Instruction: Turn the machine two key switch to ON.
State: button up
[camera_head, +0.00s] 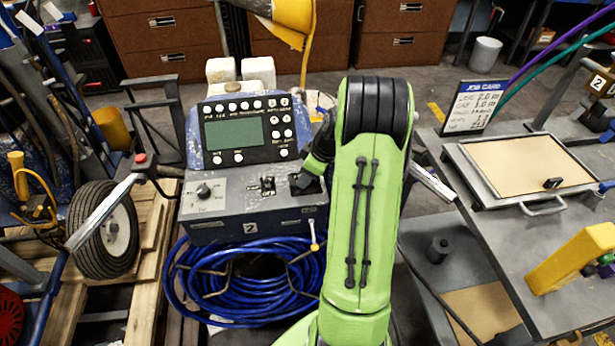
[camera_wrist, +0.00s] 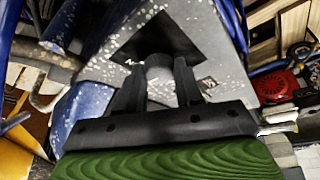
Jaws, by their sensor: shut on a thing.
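Machine two is a blue and grey control box (camera_head: 230,208) with a "2" plate on its front, left of centre in the head view. My gripper (camera_head: 308,184) is at the right end of its lower panel, where my arm hides most of what is there. In the wrist view my gripper (camera_wrist: 157,88) has its two dark fingers closed on either side of a grey key switch (camera_wrist: 158,72). The key switch sits on a dark square plate (camera_wrist: 155,35) on the scuffed grey panel. Small lettering beside the plate is partly covered and unreadable, so I cannot tell the switch position.
A rotary knob (camera_head: 204,190) and a black toggle switch (camera_head: 267,185) are left of my gripper. A screen (camera_head: 234,132) with buttons stands behind. A yellow-tipped lever (camera_head: 314,235) is in front; blue hose (camera_head: 190,285) lies below. A grey bench (camera_head: 490,235) stands right.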

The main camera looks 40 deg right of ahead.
jog(key=m+h+b, duration=0.1)
jog(key=m+h, duration=0.1)
jog(key=m, duration=0.2)
jog(key=shift+a+m, duration=0.15)
jog(key=shift+m, duration=0.25)
dwell(0.4)
jog(key=o, duration=1)
jog(key=shift+o, duration=0.2)
jog(key=p+v, duration=0.4)
jog(key=v, duration=1.1)
jog(key=shift+s+r+p, duration=0.2)
jog(key=shift+r+p, duration=0.15)
jog(key=shift+a, duration=0.1)
